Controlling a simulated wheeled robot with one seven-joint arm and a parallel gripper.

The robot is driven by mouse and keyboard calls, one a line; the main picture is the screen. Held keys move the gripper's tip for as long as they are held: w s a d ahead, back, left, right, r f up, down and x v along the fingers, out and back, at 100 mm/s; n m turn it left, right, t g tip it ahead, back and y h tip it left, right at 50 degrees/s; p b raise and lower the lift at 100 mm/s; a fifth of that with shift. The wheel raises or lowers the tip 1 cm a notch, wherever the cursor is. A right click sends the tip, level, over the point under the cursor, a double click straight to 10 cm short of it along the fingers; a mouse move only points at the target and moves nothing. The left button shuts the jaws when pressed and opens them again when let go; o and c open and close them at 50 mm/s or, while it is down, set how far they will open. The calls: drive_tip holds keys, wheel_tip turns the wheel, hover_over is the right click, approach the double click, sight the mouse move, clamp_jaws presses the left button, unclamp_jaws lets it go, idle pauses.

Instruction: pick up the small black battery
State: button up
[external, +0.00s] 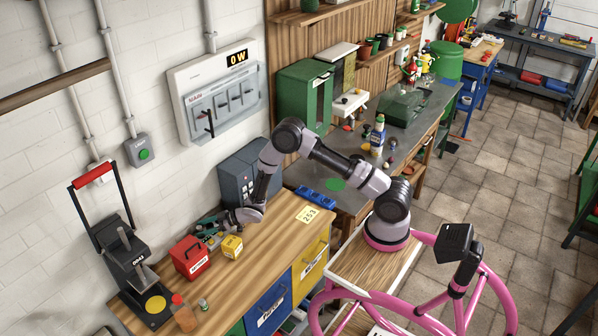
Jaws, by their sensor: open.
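My gripper (208,227) is low over the wooden bench (283,232), at the end of my arm reaching in from the right. Its jaws are open. They are between the wall side of the bench and a red box (190,258) with a white label. A small yellow box (232,246) stands just in front of the gripper. I cannot pick out the small black battery with certainty. Dark and greenish shapes around the jaws are too small to tell apart, and part of the bench behind the red box is hidden.
A black press with a red handle (103,181) stands at the left. An orange bottle (183,313) and a small jar (203,304) are at the front edge. A dark grey cabinet (237,178) and a blue tray (315,197) lie behind. The bench's right front is clear.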

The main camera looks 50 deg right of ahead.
drive_tip(key=shift+a, duration=0.1)
drive_tip(key=shift+c, duration=0.4)
clamp_jaws()
